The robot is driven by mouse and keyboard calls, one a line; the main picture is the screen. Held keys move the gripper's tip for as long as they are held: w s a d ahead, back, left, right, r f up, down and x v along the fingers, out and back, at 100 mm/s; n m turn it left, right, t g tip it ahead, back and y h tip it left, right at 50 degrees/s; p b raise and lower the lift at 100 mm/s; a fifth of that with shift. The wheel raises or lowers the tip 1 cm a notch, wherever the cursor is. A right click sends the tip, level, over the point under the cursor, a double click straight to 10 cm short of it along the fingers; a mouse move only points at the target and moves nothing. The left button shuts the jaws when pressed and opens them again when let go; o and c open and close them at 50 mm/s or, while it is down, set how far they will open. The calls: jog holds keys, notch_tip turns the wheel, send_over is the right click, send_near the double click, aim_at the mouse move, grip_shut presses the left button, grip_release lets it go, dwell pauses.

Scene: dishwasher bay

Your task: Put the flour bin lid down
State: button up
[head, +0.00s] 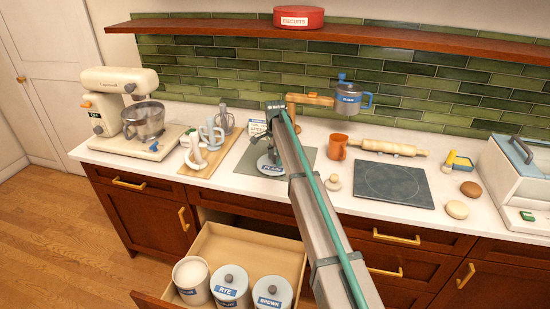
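The flour bin lid (270,168), pale blue-grey with a label that seems to read PLAIN, is at the dark grey mat (245,160) on the counter. I cannot tell whether it rests on the mat or hangs just above it. My gripper (268,148) is directly over the lid, at its knob, partly hidden by my arm. The fingers are too small and covered to show whether they are shut. An open bin without a lid (191,280) stands in the pulled-out drawer (240,243), left of the lidded RYE bin (230,285) and BROWN bin (272,292).
To the right are a small pale knob-shaped item (333,183), an orange mug (337,147) and a dark slab (392,184).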

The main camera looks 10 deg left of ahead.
aim_at(275, 157)
jog(key=shift+r, duration=0.1)
notch_tip(275, 157, up, 12)
jog(key=b, duration=0.3)
dwell(0.4)
jog(key=shift+r, duration=0.1)
